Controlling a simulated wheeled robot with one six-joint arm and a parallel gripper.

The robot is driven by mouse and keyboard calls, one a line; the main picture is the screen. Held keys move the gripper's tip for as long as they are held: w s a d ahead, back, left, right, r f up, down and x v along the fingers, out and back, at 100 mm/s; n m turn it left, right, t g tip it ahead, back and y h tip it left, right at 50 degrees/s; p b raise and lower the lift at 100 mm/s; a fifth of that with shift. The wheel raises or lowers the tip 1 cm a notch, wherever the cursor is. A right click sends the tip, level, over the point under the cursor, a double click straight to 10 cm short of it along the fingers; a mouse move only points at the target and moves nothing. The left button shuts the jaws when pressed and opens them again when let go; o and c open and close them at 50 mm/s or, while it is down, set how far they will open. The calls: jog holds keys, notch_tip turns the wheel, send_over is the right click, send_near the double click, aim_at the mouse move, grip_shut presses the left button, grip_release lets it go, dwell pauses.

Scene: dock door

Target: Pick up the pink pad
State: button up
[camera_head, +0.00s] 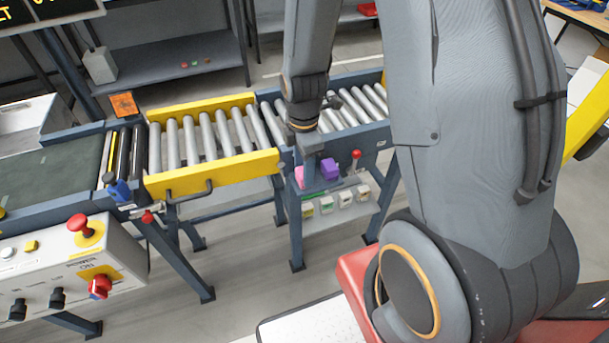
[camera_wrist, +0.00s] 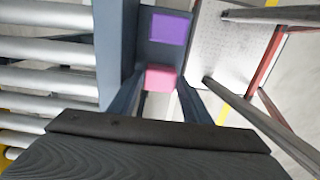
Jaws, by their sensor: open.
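The pink pad (camera_wrist: 161,77) lies on a narrow blue-grey ledge beside the roller conveyor. In the wrist view it shows between the two fingertips of my gripper (camera_wrist: 161,86), which is open. I cannot tell how far below the fingertips it is. In the head view the pink pad (camera_head: 299,175) is partly hidden behind my gripper (camera_head: 311,170), with only its left part showing.
A purple block (camera_wrist: 168,27) sits close to the pad on the same ledge; in the head view it is right of my gripper. The conveyor rollers (camera_wrist: 45,77) run alongside. A red-knobbed lever (camera_head: 355,155) stands to the right. Several small boxes (camera_head: 345,198) sit on a shelf below.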

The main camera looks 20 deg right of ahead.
jog(key=shift+f, duration=0.95)
jog(key=c, duration=0.7)
jog(key=shift+r+b, duration=0.3)
jog(key=shift+r, duration=4.75)
jog(key=shift+o, duration=1.4)
jog(key=shift+c, duration=0.8)
